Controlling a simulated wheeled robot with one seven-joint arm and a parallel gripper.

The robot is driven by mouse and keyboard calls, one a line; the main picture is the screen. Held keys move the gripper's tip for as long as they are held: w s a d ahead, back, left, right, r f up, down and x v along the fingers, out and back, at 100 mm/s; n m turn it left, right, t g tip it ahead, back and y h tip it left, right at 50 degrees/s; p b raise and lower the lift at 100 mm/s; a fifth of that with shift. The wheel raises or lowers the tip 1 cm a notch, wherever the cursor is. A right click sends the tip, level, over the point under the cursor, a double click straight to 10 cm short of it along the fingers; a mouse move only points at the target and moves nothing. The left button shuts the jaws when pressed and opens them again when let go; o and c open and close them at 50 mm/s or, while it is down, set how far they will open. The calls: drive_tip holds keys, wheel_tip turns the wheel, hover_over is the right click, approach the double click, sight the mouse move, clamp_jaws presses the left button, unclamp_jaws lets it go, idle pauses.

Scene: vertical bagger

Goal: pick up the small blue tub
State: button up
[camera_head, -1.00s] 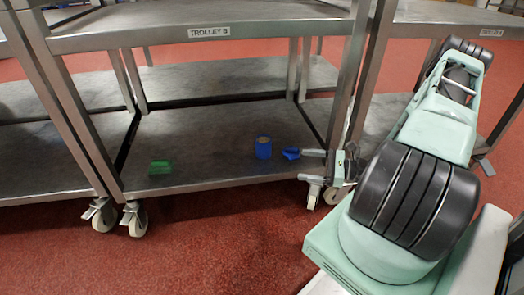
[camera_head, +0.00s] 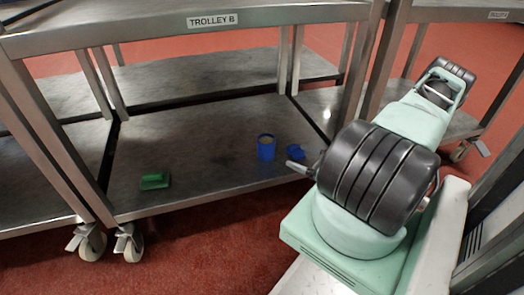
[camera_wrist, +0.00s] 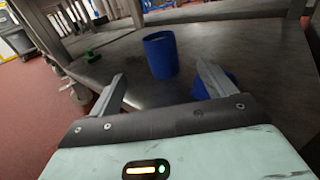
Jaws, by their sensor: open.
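The small blue tub (camera_head: 266,148) stands upright on the lower shelf (camera_head: 190,150) of the trolley. In the wrist view the blue tub (camera_wrist: 160,55) stands beyond my gripper (camera_wrist: 160,76), roughly in line with the gap between the fingers. My gripper is open and empty, and I see no contact with the tub. In the head view my gripper (camera_head: 299,166) is at the shelf's front right, partly hidden by my arm. A second blue object (camera_head: 295,151) lies right of the tub; the right finger partly covers it in the wrist view.
A green object (camera_head: 155,181) lies at the left of the lower shelf. The upper shelf, labelled TROLLEY B (camera_head: 212,21), is overhead, with metal legs (camera_head: 44,130) at the sides. The shelf between the green object and the tub is clear.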

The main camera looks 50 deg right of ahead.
drive_tip(key=b, duration=0.4)
approach(259, 139)
drive_tip(key=shift+w+f, duration=0.45)
drive_tip(key=shift+w, duration=0.2)
drive_tip(key=shift+w+r, duration=0.15)
drive_tip(key=shift+w, duration=0.4)
drive_tip(key=w+b, duration=0.2)
drive_tip(key=b, duration=0.1)
drive_tip(key=w+b, duration=0.1)
drive_tip(key=w, duration=0.1)
drive_tip(key=shift+w+a, duration=0.1)
drive_tip(key=shift+a, duration=0.2)
drive_tip(key=shift+w+b, duration=0.3)
drive_tip(key=shift+w, duration=0.2)
drive_tip(key=c, duration=1.1)
